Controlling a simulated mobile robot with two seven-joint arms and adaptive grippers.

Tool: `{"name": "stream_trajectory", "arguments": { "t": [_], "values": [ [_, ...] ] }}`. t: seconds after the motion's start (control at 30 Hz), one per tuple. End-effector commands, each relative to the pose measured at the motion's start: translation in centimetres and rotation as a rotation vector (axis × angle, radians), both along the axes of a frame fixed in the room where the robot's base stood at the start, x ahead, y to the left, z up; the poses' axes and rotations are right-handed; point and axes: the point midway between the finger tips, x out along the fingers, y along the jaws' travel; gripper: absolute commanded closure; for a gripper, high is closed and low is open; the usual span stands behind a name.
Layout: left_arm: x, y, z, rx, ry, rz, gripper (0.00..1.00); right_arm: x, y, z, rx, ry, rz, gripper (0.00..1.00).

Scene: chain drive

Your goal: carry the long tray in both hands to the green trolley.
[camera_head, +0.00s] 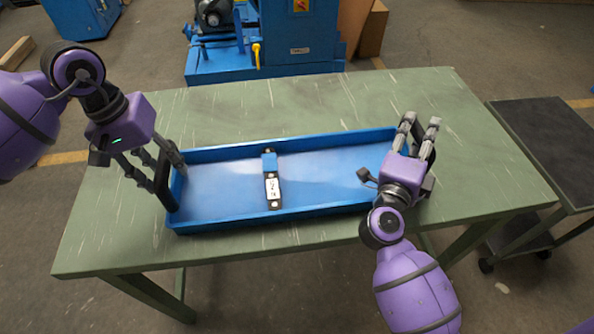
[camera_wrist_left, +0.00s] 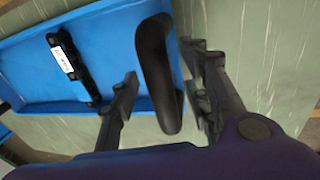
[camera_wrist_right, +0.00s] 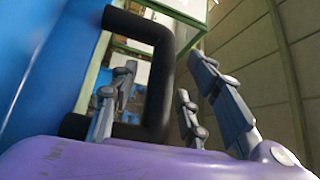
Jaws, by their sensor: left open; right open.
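The long blue tray (camera_head: 232,218) lies flat on the green table. It has a black handle at each end. My left gripper (camera_head: 166,180) is open at the tray's left end. In the left wrist view, the left handle (camera_wrist_left: 156,75) stands between its spread fingers. My right gripper (camera_head: 421,121) is open at the tray's right end. In the right wrist view, the right handle (camera_wrist_right: 160,80) stands between its fingers. In the head view the right gripper hides that handle. A dark-topped wheeled trolley (camera_head: 550,140) stands right of the table; I cannot tell that it is green.
A black part (camera_head: 272,185) with a white label and blue end lies in the tray. The table (camera_head: 330,105) is bare behind the tray. A blue machine (camera_head: 225,65) stands behind the table. A narrow floor gap separates table and trolley.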

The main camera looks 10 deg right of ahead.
Motion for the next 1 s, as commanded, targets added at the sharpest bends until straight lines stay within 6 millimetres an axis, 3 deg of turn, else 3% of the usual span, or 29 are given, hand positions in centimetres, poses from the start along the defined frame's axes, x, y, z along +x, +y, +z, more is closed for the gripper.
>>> {"name": "stream_trajectory", "arguments": {
  "t": [0.23, 0.57, 1.0],
  "values": [
    [0.01, 0.0, -0.05, 0.0, 0.0, 0.0, 0.57, 0.05, -0.05, 0.03, 0.0, 0.0, 0.0, 0.57],
    [0.02, 0.02, -0.01, 0.0, -0.001, 0.0, 0.99, 0.02, -0.04, 0.01, 0.0, 0.0, 0.0, 0.99],
    [0.04, 0.02, 0.02, 0.0, -0.001, 0.001, 1.0, 0.0, -0.05, -0.07, 0.0, 0.002, 0.0, 1.0]
  ]
}}
